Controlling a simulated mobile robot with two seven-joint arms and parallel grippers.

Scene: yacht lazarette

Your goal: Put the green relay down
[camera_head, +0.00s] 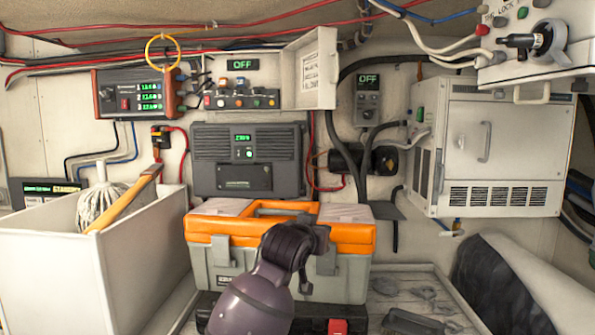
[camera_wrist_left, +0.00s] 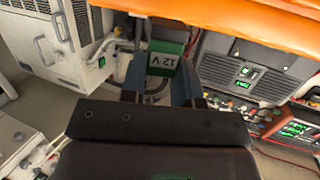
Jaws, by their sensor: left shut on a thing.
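The green relay (camera_wrist_left: 164,60) shows in the left wrist view, a green block with a white label reading 12 V. It sits between the two dark fingers of my left gripper (camera_wrist_left: 160,80), which is shut on it. In the head view a dark purple arm link of mine stands in front of the toolbox. The gripper's fingers and the relay are hidden there. I cannot tell whether the relay touches anything beyond the fingers. My right gripper is in neither view.
An orange-lidded toolbox (camera_head: 210,255) stands in the middle; its lid (camera_wrist_left: 270,25) is close in the wrist view. A white bin (camera_head: 50,270) with a mop stands left. A white cabinet (camera_head: 500,135) hangs right. A switch panel (camera_head: 240,101) has an open cover. Cables run along the wall.

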